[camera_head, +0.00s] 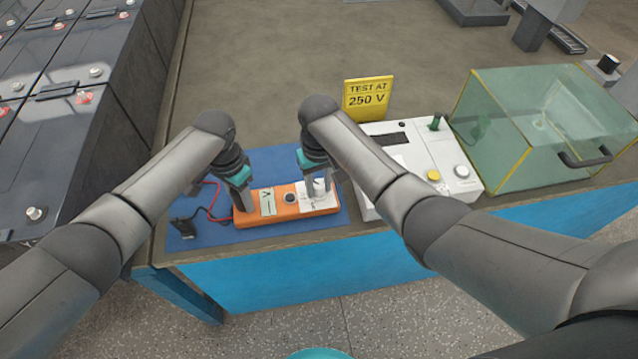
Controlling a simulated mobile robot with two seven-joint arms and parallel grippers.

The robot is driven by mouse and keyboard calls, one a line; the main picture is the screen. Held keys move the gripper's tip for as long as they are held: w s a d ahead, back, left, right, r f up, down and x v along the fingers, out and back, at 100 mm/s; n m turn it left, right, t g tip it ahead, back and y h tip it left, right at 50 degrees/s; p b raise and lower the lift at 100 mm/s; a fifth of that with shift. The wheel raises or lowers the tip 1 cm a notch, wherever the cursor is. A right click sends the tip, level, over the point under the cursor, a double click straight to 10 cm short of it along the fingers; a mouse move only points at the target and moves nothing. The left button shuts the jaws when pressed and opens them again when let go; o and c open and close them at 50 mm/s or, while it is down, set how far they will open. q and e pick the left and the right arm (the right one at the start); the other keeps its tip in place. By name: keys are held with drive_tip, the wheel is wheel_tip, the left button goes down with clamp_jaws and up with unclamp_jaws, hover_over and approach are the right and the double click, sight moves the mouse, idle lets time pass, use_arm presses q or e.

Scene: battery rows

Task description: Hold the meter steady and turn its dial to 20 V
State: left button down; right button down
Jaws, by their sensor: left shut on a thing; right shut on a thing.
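The orange meter (285,214) lies flat on a blue mat (268,160). It has a pale display (268,202), a small black round part (291,198) in the middle and a white plate at its right end. My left gripper (242,200) is shut on the meter's left end. My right gripper (319,186) is at the white plate, shut on a pale knob (320,188) that looks like the dial. The fingers partly cover the knob, and its setting is too small to read.
A yellow sign (368,97) reads "TEST AT 250 V". A white box (408,153) with buttons stands right of the meter, a clear bin (520,125) farther right. Black and red leads (203,215) lie left on the mat. Batteries (90,75) line the left.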

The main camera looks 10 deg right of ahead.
sight(319, 184)
drive_tip(key=shift+m, duration=1.5)
drive_tip(key=c, duration=0.5)
unclamp_jaws()
drive_tip(key=shift+r, duration=0.15)
wheel_tip(319, 184, up, 12)
use_arm(q)
drive_tip(key=shift+c, duration=1.9)
unclamp_jaws()
